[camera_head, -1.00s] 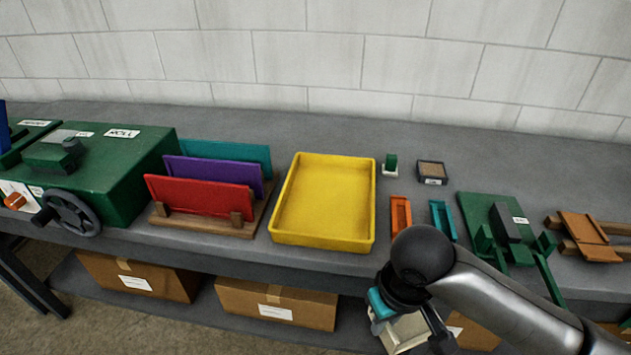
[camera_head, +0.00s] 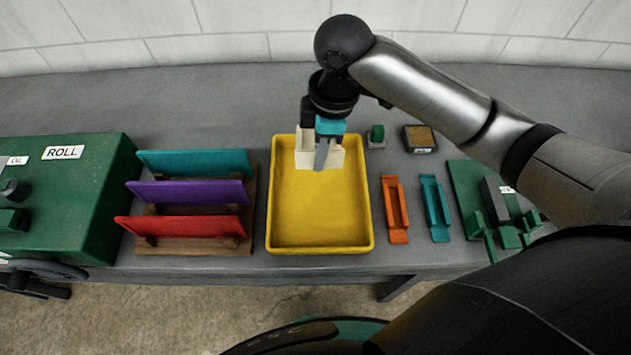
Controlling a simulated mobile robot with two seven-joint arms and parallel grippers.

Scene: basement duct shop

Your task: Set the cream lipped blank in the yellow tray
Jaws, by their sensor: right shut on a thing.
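The cream lipped blank (camera_head: 304,152) is in my right gripper (camera_head: 321,158), which is shut on it. Gripper and blank are over the far part of the yellow tray (camera_head: 369,245). Whether the blank touches the tray floor or hangs above it, I cannot tell. The fingers and a teal part of the gripper hide the middle of the blank. The rest of the tray is empty. My left gripper is not in view.
Left of the tray, a wooden rack (camera_head: 243,246) holds teal, purple and red sheets, beside the green roll machine (camera_head: 85,190). Right of it lie an orange channel piece (camera_head: 396,208), a teal one (camera_head: 434,208) and a green fixture (camera_head: 465,180). Behind those are a small green-topped block (camera_head: 377,133) and a dark box (camera_head: 419,139).

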